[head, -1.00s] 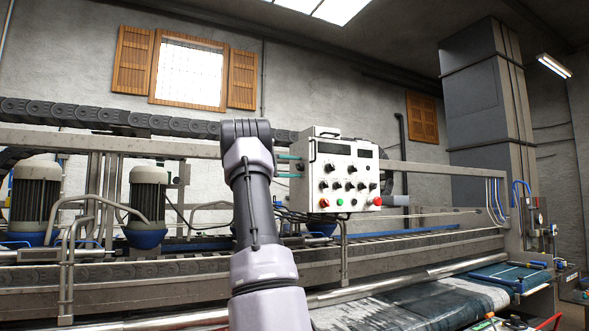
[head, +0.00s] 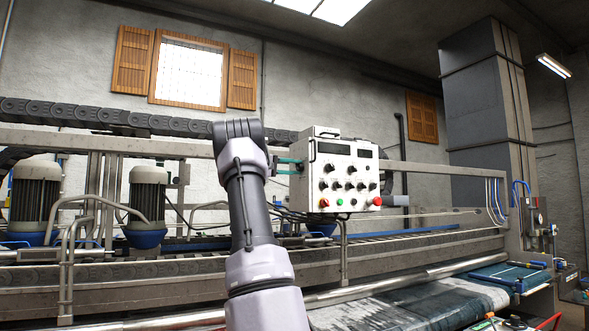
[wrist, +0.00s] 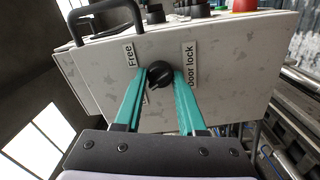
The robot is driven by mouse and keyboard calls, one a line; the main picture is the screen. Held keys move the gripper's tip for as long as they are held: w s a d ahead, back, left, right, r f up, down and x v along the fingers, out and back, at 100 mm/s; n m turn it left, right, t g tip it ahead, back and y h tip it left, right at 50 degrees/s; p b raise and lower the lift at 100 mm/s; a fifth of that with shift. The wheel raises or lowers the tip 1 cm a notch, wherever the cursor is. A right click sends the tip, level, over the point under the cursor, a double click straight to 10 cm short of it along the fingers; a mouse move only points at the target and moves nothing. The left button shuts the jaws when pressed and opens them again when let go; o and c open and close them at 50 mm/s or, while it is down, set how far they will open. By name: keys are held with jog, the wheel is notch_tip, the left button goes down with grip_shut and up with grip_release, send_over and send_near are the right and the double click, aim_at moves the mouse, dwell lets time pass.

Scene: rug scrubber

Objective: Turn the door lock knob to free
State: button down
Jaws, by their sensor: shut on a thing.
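The black door lock knob (wrist: 160,74) is on a side face of the white control box (wrist: 220,60). In the wrist view a "Free" label (wrist: 129,56) is at its upper left and a "Door lock" label (wrist: 190,66) at its right. My gripper (wrist: 160,78) is shut on the knob, one teal finger on each side. I cannot tell which label the knob points to. In the head view the control box (head: 342,172) stands right of my arm, and my gripper (head: 288,167) reaches its left side. The knob is hidden there.
The box front has several black knobs, a green button (head: 340,202) and a red emergency button (head: 376,201). A black handle (wrist: 103,15) juts from the box near my gripper. The long machine frame (head: 190,272) runs behind and below.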

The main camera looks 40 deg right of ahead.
jog(key=shift+m, duration=7.4)
jog(key=shift+c, duration=2.4)
grip_release()
jog(key=v, duration=1)
jog(key=shift+w+a, duration=0.15)
jog(key=shift+a, duration=0.25)
